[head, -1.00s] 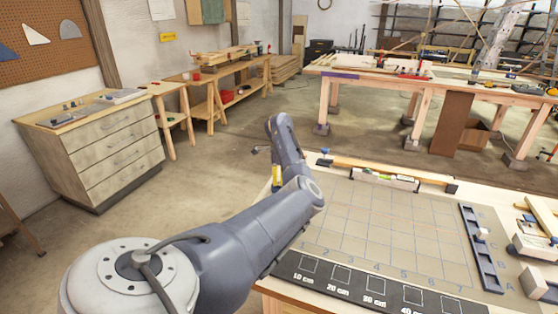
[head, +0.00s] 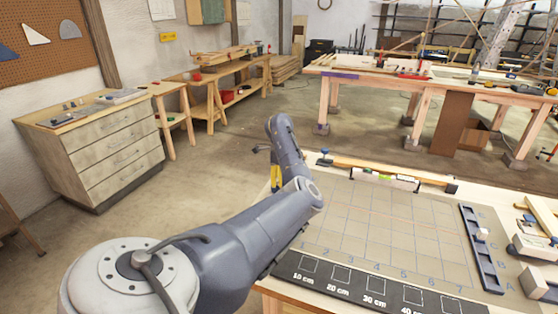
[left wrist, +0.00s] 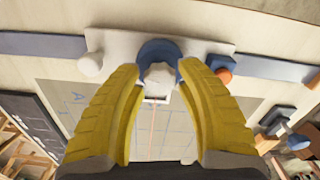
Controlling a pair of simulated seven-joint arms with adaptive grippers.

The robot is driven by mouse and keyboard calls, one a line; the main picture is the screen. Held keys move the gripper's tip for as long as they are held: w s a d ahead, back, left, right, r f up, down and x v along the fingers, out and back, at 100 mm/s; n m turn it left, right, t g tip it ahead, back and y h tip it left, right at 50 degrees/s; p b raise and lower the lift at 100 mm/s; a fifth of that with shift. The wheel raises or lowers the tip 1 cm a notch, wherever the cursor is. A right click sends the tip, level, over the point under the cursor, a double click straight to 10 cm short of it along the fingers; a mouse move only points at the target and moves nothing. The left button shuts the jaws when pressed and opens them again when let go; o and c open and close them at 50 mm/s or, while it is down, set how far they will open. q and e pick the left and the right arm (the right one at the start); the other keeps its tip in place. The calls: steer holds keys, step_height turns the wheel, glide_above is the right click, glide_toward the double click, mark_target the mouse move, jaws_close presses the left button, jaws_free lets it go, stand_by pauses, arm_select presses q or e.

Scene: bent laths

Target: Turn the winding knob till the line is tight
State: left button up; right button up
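The winding knob is a blue round piece (left wrist: 158,50) with a pale hub, mounted on a white block (left wrist: 205,48) in the left wrist view. A thin reddish line (left wrist: 152,125) runs from beside the knob over the grid mat; I cannot tell how tight it is. My left gripper (left wrist: 160,70) has its two yellow fingers apart, one on each side of the knob. I cannot tell whether they touch it. In the head view my left gripper (head: 276,178) shows only as a bit of yellow behind my arm, which hides the knob. My right gripper is not in view.
A white knob (left wrist: 90,65) and an orange piece (left wrist: 224,76) flank the winding knob. The grid mat (head: 380,230) is mostly clear. A dark rack (head: 482,250) stands at its right, a wooden lath (head: 385,172) at its back and a dark ruler strip (head: 345,285) at its front.

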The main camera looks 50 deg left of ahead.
arm_select(q)
steer(key=o, duration=0.3)
steer(key=shift+r, duration=0.1)
step_height(320, 180, up, 12)
steer(key=shift+f, duration=0.1)
stand_by(0.5)
steer(key=shift+f, duration=0.1)
